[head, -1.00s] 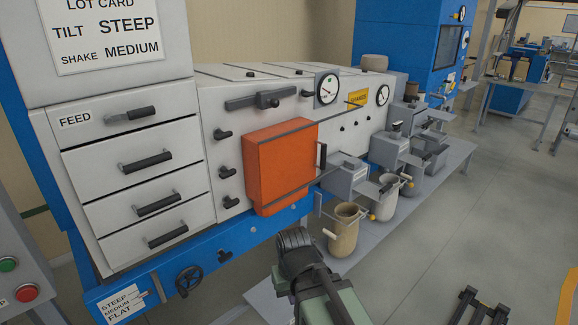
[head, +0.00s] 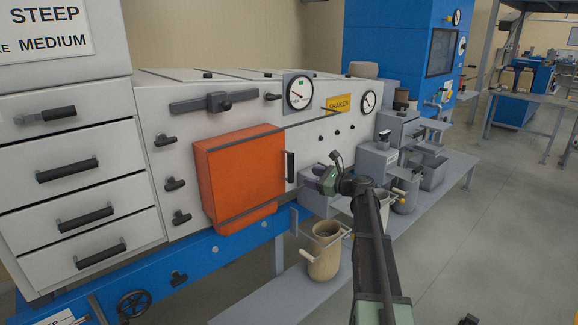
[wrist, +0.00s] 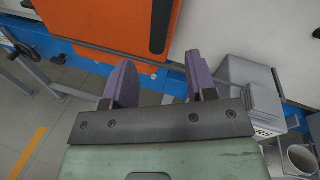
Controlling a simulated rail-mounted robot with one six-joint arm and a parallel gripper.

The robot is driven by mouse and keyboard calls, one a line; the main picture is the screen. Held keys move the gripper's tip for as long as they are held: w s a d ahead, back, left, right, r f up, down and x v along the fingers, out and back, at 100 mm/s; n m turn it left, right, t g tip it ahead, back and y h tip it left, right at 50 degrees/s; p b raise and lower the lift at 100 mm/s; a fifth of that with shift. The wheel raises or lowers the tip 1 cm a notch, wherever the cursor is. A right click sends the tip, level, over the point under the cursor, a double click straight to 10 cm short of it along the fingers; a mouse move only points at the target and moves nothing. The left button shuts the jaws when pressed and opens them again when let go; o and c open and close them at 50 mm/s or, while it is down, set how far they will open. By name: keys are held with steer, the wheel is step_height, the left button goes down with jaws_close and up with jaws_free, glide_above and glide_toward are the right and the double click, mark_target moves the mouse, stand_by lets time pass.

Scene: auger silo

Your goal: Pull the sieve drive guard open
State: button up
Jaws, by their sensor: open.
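The sieve drive guard is an orange box-shaped cover (head: 238,178) on the front of the white machine, and it looks closed against the panel. Its upright black handle (head: 290,166) is on its right edge. In the wrist view the orange guard (wrist: 110,18) is at the top, with the black handle (wrist: 161,24) ahead of the jaws. My gripper (head: 316,175) is just right of the handle in the head view. In the wrist view its purple fingers (wrist: 160,84) are apart with nothing between them. The handle is beyond the fingertips, and no contact shows.
White drawers (head: 80,170) are at the left. A blue rail (head: 215,248) runs below the guard.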

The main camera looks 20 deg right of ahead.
steer(key=w+a+m, duration=0.1)
steer(key=w+a, duration=0.1)
steer(key=w, duration=0.1)
steer(key=w+a+r+m, duration=0.1)
steer(key=w+a, duration=0.1)
steer(key=w, duration=0.1)
steer(key=w+a+r+m+t, duration=0.1)
steer(key=w+m, duration=0.1)
steer(key=w, duration=0.1)
steer(key=shift+w+a, duration=0.3)
steer(key=shift+a, duration=0.1)
jaws_close()
